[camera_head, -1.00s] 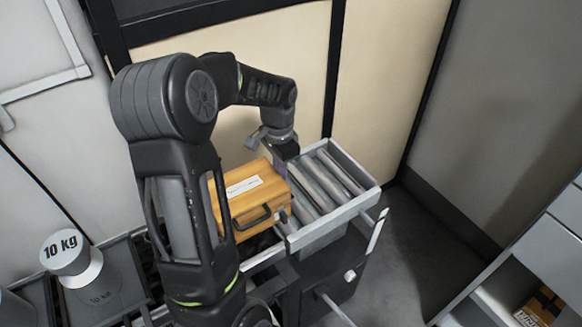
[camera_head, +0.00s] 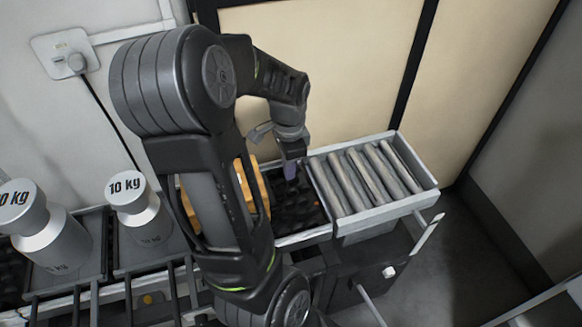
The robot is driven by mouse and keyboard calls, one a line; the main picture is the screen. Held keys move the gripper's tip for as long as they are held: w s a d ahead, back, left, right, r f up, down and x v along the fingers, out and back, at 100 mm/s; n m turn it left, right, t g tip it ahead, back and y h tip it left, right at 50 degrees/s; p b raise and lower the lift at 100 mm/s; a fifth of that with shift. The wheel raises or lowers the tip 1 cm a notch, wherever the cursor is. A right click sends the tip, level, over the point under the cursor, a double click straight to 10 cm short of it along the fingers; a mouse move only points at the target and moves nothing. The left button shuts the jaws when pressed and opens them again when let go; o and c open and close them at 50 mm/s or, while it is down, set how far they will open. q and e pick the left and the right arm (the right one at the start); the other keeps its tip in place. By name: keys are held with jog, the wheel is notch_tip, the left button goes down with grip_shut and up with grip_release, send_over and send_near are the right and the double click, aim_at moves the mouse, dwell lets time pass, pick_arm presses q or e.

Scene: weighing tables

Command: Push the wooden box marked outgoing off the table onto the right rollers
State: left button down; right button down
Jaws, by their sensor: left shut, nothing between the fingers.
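The wooden box (camera_head: 259,187) is orange-brown and sits on the dark table surface (camera_head: 297,210). My left arm hides most of it, and its label and handle do not show now. My left gripper (camera_head: 291,172) is shut and empty, pointing down over the table between the box and the right rollers. The right rollers (camera_head: 368,178) are grey cylinders in a pale metal frame, and they are bare. A strip of dark table shows between the box and the rollers. My right gripper is not in view.
Two 10 kg weights, one in the middle left (camera_head: 137,205) and one at the left edge (camera_head: 45,235), stand on dark trays. A wall with a socket (camera_head: 66,54) and beige panels rises behind. Floor is free to the right of the rollers.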

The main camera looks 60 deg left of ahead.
pick_arm(q)
jog(key=shift+w+d, duration=0.15)
jog(key=shift+w, duration=0.35)
jog(key=w, duration=0.1)
jog(key=w+d, duration=0.1)
jog(key=shift+w, duration=0.3)
notch_tip(320, 180, up, 10)
jog(key=shift+p, duration=0.3)
jog(key=shift+w+a, duration=0.1)
